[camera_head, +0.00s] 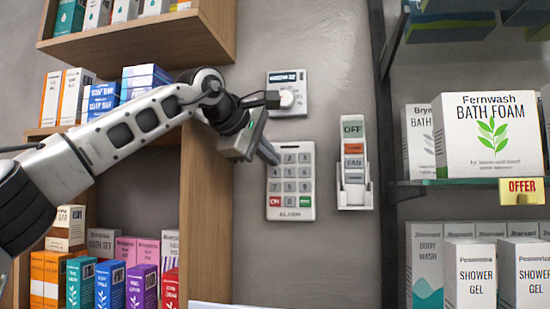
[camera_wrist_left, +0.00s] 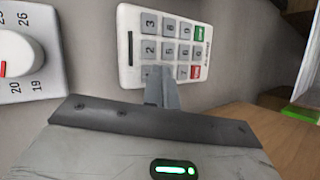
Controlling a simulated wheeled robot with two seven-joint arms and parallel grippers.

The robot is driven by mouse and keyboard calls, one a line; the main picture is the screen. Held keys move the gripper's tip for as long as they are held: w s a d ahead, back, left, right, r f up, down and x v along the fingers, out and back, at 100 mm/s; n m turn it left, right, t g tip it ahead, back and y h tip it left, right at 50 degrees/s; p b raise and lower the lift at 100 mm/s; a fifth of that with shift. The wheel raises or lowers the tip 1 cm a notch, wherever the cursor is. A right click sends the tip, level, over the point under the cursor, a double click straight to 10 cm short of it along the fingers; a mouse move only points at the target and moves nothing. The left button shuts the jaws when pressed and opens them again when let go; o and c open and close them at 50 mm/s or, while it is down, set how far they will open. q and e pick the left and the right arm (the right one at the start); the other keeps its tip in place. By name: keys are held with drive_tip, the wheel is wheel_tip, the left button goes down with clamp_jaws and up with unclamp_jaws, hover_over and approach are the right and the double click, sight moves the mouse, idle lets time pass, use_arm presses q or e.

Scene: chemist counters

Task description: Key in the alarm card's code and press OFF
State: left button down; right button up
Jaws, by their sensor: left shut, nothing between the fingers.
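The alarm keypad (camera_head: 291,181) is a white wall panel with grey number keys. Its bottom row has a red key (camera_head: 275,201) at left and a green key (camera_head: 306,201) at right; their lettering is too small to read surely. My left gripper (camera_head: 269,153) is shut and empty, its tips at the keypad's upper left. In the left wrist view, the keypad (camera_wrist_left: 128,48) appears turned sideways, and the fingertips (camera_wrist_left: 160,76) overlap its 1-key corner. I cannot tell whether they touch it. No alarm card with a legible code shows. My right gripper is out of view.
A dial panel (camera_head: 287,108) is just above the keypad, close to my left wrist. A switch panel (camera_head: 354,176) marked OFF and FAN is at the right. Wooden shelves with boxes stand left; a glass shelf (camera_head: 470,182) with boxes stands right.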

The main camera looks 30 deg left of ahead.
use_arm(q)
drive_tip(key=shift+w+a+p, duration=0.1)
drive_tip(key=shift+w+p, duration=0.2)
drive_tip(key=shift+p, duration=0.1)
idle(0.3)
drive_tip(key=shift+s+f+b, duration=0.1)
drive_tip(key=shift+s+b, duration=0.25)
drive_tip(key=shift+b, duration=0.1)
drive_tip(key=shift+s+d, duration=0.2)
drive_tip(key=shift+s, duration=0.15)
drive_tip(key=shift+s+b, duration=0.1)
drive_tip(key=shift+b, duration=0.2)
drive_tip(key=s+b, duration=0.1)
drive_tip(key=s, duration=0.1)
drive_tip(key=s+d+b, duration=0.1)
drive_tip(key=s+b, duration=0.1)
drive_tip(key=shift+s+d, duration=0.1)
drive_tip(key=shift+s, duration=0.25)
idle(2.2)
